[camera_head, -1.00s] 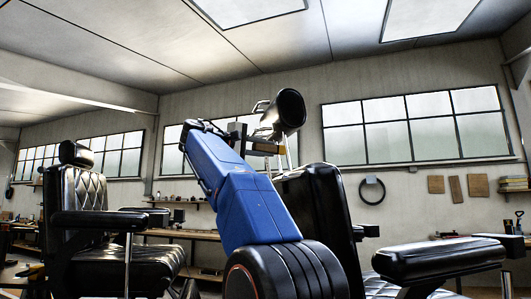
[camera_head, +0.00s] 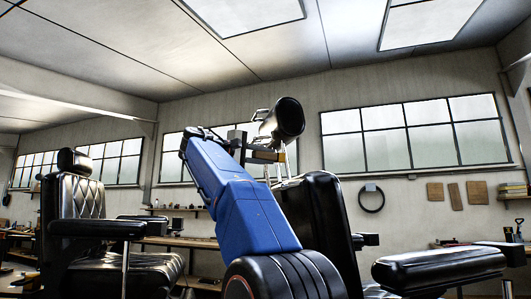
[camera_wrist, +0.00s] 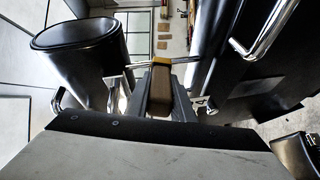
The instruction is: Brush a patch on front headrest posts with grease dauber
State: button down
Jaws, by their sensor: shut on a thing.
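The black headrest (camera_head: 289,118) stands above the black chair back (camera_head: 318,225) on thin chrome posts (camera_head: 290,160). In the wrist view the headrest (camera_wrist: 80,45) is at the left, the chair back (camera_wrist: 215,50) at the right, and a chrome post (camera_wrist: 140,65) runs between them. My gripper (camera_wrist: 165,95) is shut on the grease dauber, whose brown block-shaped handle (camera_wrist: 160,90) shows between the fingers. In the head view, my gripper (camera_head: 262,155) is just below the headrest.
A chrome armrest bar (camera_wrist: 265,35) is at the upper right of the wrist view. The chair's padded armrest (camera_head: 440,267) extends at right. A second barber chair (camera_head: 75,200) stands at left. Workbenches (camera_head: 185,242) line the back wall under windows.

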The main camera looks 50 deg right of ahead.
jog(key=shift+w+a+f, duration=0.15)
jog(key=shift+a+f, duration=0.05)
jog(key=shift+f, duration=0.65)
jog(key=shift+d+r, duration=0.15)
jog(key=shift+r, duration=0.75)
jog(key=shift+d+r, duration=0.1)
jog(key=shift+r, duration=0.8)
jog(key=shift+s+r, duration=0.25)
jog(key=shift+r, duration=0.25)
jog(key=shift+a, duration=0.1)
jog(key=w+a, duration=0.1)
jog(key=a, duration=0.1)
jog(key=w+a+r, duration=0.1)
jog(key=w+a, duration=0.1)
jog(key=shift+w+a, duration=0.1)
jog(key=shift+a, duration=0.15)
jog(key=shift+w+a+r, duration=0.1)
jog(key=shift+w+a, duration=0.3)
jog(key=shift+a, duration=0.2)
jog(key=shift+w+a+r, duration=0.1)
jog(key=shift+w+a, duration=0.25)
jog(key=shift+a, duration=0.25)
